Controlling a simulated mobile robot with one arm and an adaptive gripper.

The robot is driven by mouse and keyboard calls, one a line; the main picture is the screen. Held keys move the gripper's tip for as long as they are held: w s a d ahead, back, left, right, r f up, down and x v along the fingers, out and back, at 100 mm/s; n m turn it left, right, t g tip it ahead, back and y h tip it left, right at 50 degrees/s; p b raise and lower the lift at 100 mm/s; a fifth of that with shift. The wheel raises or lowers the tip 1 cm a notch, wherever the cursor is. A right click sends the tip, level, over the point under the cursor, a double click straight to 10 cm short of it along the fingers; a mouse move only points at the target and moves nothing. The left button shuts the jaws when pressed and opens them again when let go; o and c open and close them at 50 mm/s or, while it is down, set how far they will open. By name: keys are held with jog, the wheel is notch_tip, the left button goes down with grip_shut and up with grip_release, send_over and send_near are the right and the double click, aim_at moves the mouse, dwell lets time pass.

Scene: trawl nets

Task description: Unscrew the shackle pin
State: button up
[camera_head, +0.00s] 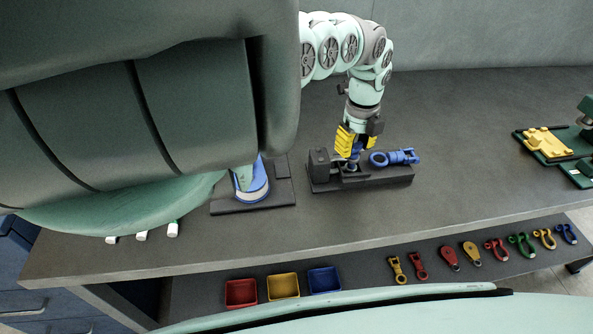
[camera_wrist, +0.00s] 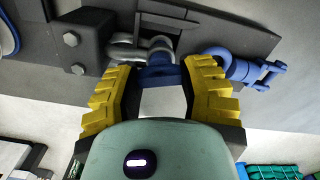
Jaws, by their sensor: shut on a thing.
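My gripper (camera_head: 353,143), with yellow stepped finger pads, reaches down to the left part of a dark fixture (camera_head: 390,177) on the bench. The pads hide the shackle's sides, and I cannot make out the pin clearly. A blue swivel fitting (camera_wrist: 240,69) lies right of the fingers; it also shows in the head view (camera_head: 394,158).
A bolted dark block (camera_head: 321,164) stands at the fixture's left end. A blue-and-white round item (camera_head: 252,184) sits on a plate further left. Red (camera_head: 240,294), yellow (camera_head: 283,286) and blue (camera_head: 324,280) bins and several coloured shackles occupy the lower shelf.

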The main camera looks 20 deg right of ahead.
aim_at(354, 144)
jog(key=n+b, duration=0.1)
jog(key=n, duration=0.5)
jog(key=shift+w+n+b, duration=0.1)
jog(key=shift+n+b, duration=0.2)
jog(key=n, duration=0.6)
jog(key=shift+n+b, duration=0.4)
dwell(0.6)
jog(key=o, duration=1.2)
notch_tip(354, 144, up, 12)
jog(key=shift+a, duration=0.1)
